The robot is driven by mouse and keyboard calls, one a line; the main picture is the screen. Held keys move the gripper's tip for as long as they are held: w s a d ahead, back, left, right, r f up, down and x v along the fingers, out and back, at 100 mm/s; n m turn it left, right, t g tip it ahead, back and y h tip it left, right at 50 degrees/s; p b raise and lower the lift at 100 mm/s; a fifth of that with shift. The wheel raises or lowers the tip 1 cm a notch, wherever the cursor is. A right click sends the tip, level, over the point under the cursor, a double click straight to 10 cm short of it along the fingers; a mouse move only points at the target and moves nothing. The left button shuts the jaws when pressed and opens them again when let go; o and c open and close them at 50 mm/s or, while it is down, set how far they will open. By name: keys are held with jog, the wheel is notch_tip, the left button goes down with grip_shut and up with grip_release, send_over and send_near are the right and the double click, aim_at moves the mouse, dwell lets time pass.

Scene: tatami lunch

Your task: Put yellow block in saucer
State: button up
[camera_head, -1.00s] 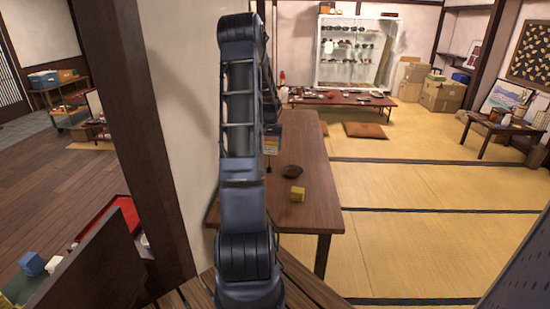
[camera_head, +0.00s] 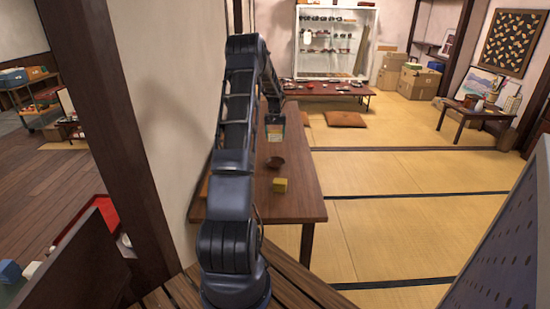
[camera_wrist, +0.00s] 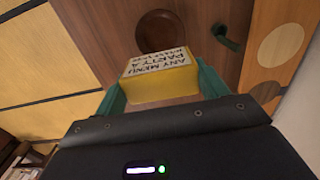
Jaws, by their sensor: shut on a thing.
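My gripper (camera_head: 275,120) hangs over the dark wooden table, with its green fingers shut on a yellow block (camera_wrist: 162,82) with a white lettered face. The held block also shows small in the head view (camera_head: 275,134). A dark brown round dish, seemingly the saucer (camera_head: 275,162), lies on the table below and in front of the gripper. It shows in the wrist view (camera_wrist: 161,25), beyond the held block and apart from it. A second yellow block (camera_head: 280,185) rests on the table just nearer than the saucer.
The table (camera_head: 300,208) is mostly bare on its right side. My arm hides its left part, where a bit of something yellow (camera_head: 203,188) shows. A dark green object (camera_wrist: 225,37) lies right of the saucer in the wrist view. A brown post (camera_head: 120,150) stands left.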

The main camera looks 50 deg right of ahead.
notch_tip(320, 180, down, 14)
jog(key=shift+r, duration=0.1)
dwell(0.5)
jog(key=shift+f, duration=0.35)
jog(key=o, duration=1)
jog(key=shift+c, duration=0.2)
notch_tip(320, 180, up, 13)
jog(key=shift+f, duration=0.1)
